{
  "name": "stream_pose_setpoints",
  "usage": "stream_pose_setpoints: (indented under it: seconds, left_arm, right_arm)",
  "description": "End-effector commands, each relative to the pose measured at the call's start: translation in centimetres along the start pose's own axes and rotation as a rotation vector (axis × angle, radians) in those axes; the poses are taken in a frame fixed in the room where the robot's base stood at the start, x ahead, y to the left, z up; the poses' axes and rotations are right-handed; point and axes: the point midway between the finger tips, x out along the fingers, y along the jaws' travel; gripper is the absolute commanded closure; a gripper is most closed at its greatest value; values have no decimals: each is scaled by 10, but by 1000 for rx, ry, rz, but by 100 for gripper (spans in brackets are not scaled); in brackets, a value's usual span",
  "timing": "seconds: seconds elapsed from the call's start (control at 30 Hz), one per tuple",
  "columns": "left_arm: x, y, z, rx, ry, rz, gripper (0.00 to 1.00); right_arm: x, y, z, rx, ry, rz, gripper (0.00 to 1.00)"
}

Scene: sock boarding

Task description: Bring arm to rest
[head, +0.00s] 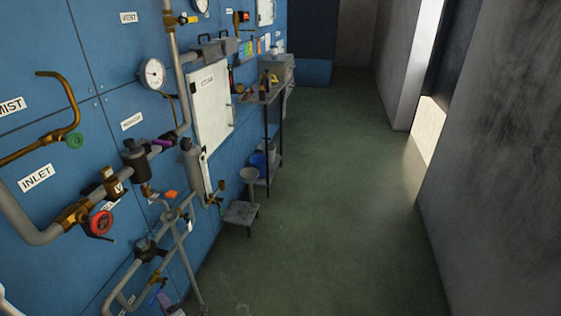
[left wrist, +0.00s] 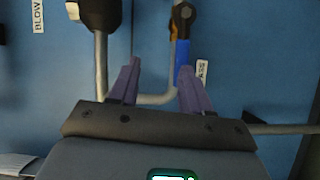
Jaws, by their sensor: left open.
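My left gripper (left wrist: 160,66) shows in the left wrist view with its two purple fingers apart and nothing between them. It faces the blue panel (left wrist: 60,75), with a grey pipe and a blue-sleeved handle (left wrist: 182,53) beyond the fingers. I cannot tell whether the fingers touch these. In the head view, a small purple piece low at the left looks like part of this gripper, mostly hidden among the pipes. My right gripper is in neither view.
The blue wall (head: 90,90) on the left carries pipes, a gauge (head: 152,73), a red valve wheel (head: 101,223) and a white door (head: 211,108). A shelf stand (head: 262,97) and a low step (head: 240,213) stand beyond. The green floor (head: 330,200) is clear up to the grey right wall.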

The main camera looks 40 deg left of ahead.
Motion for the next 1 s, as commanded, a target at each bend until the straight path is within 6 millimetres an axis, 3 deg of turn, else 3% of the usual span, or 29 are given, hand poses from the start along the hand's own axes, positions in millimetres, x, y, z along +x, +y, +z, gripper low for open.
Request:
stream_pose_setpoints:
  seconds: [0.1,0.2,0.27,0.37,0.47,0.53,0.67,0.8,1.0]
  left_arm:
    - [42,56,3,156,-140,38,52]
    - [62,110,22,339,-303,68,52]
    - [62,141,40,464,-411,89,52]
    - [40,186,72,685,-600,126,52]
    - [-9,218,102,918,-800,169,52]
    - [-56,233,116,1085,-944,204,52]
    - [-154,245,118,1377,-1209,275,52]
    - [-256,248,89,1641,-1476,359,52]
    - [-367,257,14,1922,-1817,482,52]
  right_arm:
    - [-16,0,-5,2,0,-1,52]
    - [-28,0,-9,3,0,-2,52]
    - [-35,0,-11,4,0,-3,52]
    - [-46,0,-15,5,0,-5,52]
    - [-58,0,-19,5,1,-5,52]
    - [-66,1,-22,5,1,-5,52]
    - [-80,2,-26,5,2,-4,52]
    - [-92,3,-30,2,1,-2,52]
    - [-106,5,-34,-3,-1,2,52]
